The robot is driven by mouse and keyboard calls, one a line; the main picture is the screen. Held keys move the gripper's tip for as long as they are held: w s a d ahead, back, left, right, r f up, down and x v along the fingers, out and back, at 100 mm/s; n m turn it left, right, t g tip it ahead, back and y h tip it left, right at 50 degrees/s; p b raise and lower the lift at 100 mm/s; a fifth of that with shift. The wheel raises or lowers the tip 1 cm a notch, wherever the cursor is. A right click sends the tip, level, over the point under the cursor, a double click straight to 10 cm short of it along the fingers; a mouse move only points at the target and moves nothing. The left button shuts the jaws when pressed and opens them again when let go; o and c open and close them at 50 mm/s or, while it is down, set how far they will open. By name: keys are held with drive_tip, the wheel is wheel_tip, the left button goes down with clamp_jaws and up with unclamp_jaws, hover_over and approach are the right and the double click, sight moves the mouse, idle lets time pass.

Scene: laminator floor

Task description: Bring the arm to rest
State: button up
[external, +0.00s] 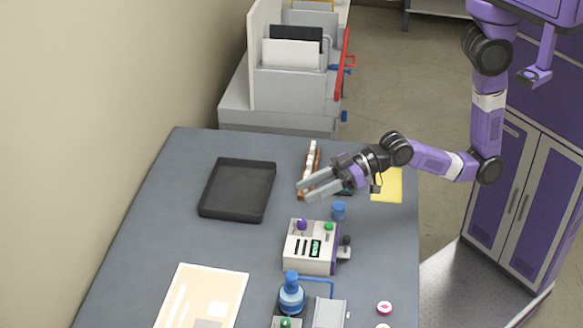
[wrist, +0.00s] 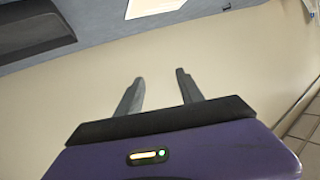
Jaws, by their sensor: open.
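My gripper (external: 311,190) is held over the middle of the table (external: 260,255) in the external view, its fingers pointing left. The fingers are apart with nothing between them. In the wrist view my gripper (wrist: 160,85) also shows its two fingers spread and empty, with the plain beige wall behind them. My arm reaches in from the right, bent at the elbow, with the purple forearm over the table's right edge. The exact height of the gripper above the table is hard to tell.
A black tray (external: 238,217) lies left of my gripper. A wooden rack (external: 313,150) and a yellow sheet (external: 387,187) lie close by. A blue cup (external: 338,211) and a grey device (external: 311,262) with knobs stand nearer. A blue bottle (external: 291,297) stands in front.

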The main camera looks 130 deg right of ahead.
drive_tip(key=s+a+f+n+y+b, duration=0.1)
drive_tip(key=s+a, duration=0.3)
drive_tip(key=s, duration=0.6)
drive_tip(key=s+a+f+n+y+b, duration=0.1)
drive_tip(key=s+a+f+n+b, duration=0.1)
drive_tip(key=s, duration=0.9)
drive_tip(key=s+a+f+n+y+b, duration=0.1)
drive_tip(key=s+a+f, duration=0.3)
drive_tip(key=s, duration=0.7)
drive_tip(key=shift+a+n+y, duration=0.4)
drive_tip(key=shift+a+y, duration=0.2)
drive_tip(key=shift+a, duration=0.35)
drive_tip(key=shift+s+f, duration=0.1)
drive_tip(key=shift+f, duration=0.05)
drive_tip(key=shift+c, duration=0.5)
